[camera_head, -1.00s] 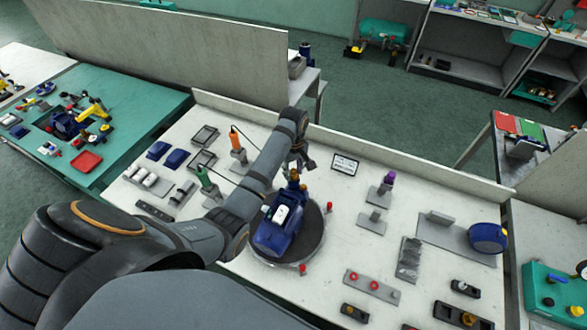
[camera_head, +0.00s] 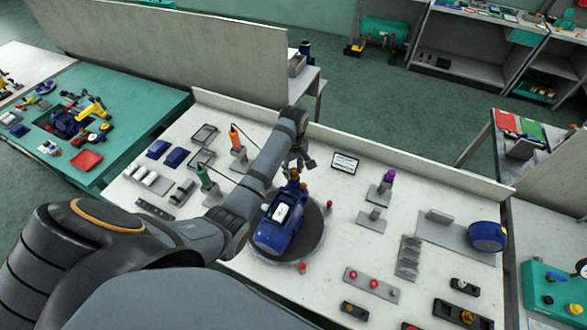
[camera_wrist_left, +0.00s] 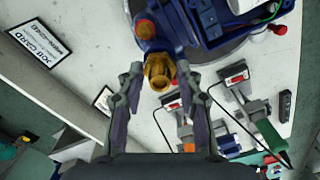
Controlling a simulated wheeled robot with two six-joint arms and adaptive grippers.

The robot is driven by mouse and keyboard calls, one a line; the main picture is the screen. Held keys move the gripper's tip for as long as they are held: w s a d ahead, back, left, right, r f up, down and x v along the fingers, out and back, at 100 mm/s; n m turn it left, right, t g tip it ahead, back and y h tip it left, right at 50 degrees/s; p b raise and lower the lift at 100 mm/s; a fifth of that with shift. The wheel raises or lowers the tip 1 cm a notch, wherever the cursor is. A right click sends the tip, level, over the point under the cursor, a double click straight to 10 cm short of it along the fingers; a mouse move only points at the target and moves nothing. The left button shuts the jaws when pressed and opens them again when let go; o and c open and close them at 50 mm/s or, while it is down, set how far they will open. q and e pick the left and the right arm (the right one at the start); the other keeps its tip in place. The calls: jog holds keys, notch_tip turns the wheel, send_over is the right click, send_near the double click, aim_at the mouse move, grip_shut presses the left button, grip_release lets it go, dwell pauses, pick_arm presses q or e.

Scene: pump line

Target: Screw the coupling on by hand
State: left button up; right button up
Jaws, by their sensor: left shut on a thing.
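The blue pump (camera_head: 279,228) sits on a dark round turntable (camera_head: 318,232) in the middle of the bench. A brass coupling (camera_head: 293,174) is at the pump's far end; it also shows in the left wrist view (camera_wrist_left: 158,74). My left gripper (camera_head: 298,168) is at that end of the pump, with its arm reaching over the bench. In the left wrist view its two fingers (camera_wrist_left: 161,77) stand on either side of the coupling, shut on it. The thread behind the coupling is hidden. My right gripper is not in view.
Green (camera_head: 205,178) and orange (camera_head: 236,140) handled tools stand in holders left of my arm. A job card (camera_head: 345,163) lies beyond the pump. A plate with two red knobs (camera_head: 372,284) and a purple-topped part (camera_head: 388,178) are on the right.

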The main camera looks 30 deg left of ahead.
pick_arm(q)
jog(key=shift+f, duration=0.1)
jog(key=o, duration=1.3)
jog(key=shift+c, duration=0.2)
jog(key=shift+r, duration=3.05)
